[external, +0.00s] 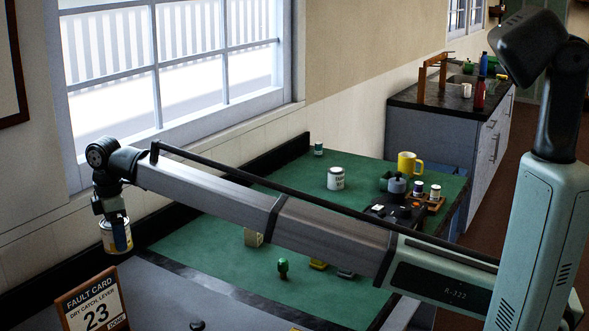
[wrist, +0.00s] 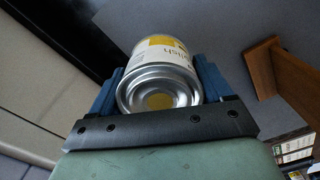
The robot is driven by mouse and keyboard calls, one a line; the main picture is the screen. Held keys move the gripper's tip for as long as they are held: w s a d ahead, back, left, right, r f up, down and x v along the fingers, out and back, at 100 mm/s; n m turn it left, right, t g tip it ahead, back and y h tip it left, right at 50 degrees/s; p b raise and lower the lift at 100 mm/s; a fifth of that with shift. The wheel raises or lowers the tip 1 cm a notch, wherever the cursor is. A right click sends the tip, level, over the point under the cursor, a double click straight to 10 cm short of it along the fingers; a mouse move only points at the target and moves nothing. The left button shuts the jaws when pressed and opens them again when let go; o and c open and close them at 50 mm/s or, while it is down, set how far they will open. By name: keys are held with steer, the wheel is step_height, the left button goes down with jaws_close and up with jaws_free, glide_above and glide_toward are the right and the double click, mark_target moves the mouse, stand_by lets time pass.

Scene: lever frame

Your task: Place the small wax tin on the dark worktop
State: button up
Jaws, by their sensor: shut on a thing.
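My gripper (wrist: 158,92) is shut on a metal tin (wrist: 158,70) with a white and yellow label; only "olish" is readable. In the external view the tin (external: 109,236) hangs below my wrist at the far left, partly covered by a blue finger. It seems to be above the grey surface (external: 180,290), but I cannot tell the gap. A dark worktop (external: 435,103) tops a grey cabinet at the back right, well away from my gripper. A white tin (external: 336,179) with dark lettering stands upright on the green bench top.
A fault card stand (external: 94,302) is close to the held tin. The green bench top (external: 210,245) carries a yellow mug (external: 409,163), small jars and a green item. The dark worktop holds a wooden frame (external: 430,75), a white mug (external: 466,90) and a red bottle (external: 479,94).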

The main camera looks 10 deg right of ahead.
steer(key=shift+f, duration=5)
steer(key=shift+f, duration=0.15)
steer(key=o, duration=1.2)
step_height(320, 180, up, 12)
steer(key=shift+r, duration=0.15)
